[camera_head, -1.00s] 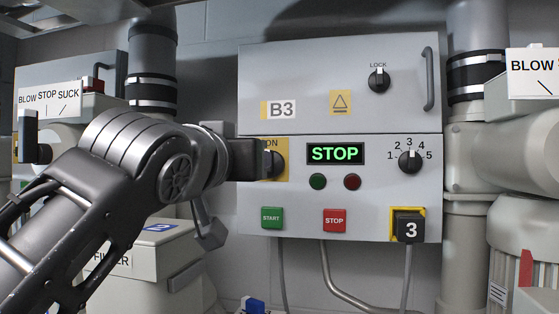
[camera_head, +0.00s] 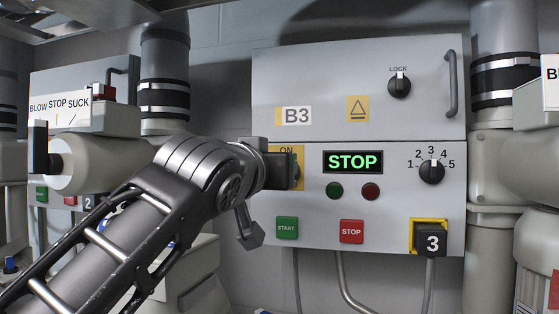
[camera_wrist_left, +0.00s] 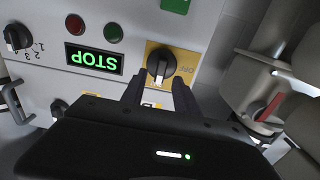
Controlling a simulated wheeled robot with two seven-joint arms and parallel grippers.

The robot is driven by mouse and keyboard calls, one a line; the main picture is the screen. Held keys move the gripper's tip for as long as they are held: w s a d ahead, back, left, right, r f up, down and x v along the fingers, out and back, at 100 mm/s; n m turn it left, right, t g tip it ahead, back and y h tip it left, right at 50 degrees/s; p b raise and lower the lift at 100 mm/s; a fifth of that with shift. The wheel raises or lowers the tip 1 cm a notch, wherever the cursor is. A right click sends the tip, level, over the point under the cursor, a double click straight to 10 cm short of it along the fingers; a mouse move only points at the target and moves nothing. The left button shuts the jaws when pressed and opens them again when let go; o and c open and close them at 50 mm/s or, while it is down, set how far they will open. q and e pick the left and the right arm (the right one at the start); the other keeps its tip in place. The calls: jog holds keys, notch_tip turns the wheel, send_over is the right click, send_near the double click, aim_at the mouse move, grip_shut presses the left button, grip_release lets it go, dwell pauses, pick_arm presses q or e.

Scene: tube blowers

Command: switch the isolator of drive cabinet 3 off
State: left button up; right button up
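The grey drive cabinet B3 (camera_head: 385,225) fills the middle of the head view, with a black plug marked 3 (camera_head: 432,243) at its lower right. Its isolator is a dark knob on a yellow plate (camera_head: 288,151) marked ON at the top, mostly covered by my left gripper (camera_head: 285,170). The left wrist view shows the isolator knob (camera_wrist_left: 159,66) upside down, its pale mark along the picture's vertical. There my left gripper (camera_wrist_left: 159,84) is open, its fingers apart on either side of the knob's line; contact cannot be told. My right gripper is out of view.
The cabinet also carries a lit STOP display (camera_head: 352,162), a green START button (camera_head: 287,228), a red STOP button (camera_head: 351,231), a LOCK knob (camera_head: 399,85) and a five-step dial (camera_head: 431,172). Pipes flank it. A blower unit (camera_head: 95,160) stands at left.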

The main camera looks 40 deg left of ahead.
pick_arm(q)
jog(key=shift+x, duration=1.25)
grip_shut()
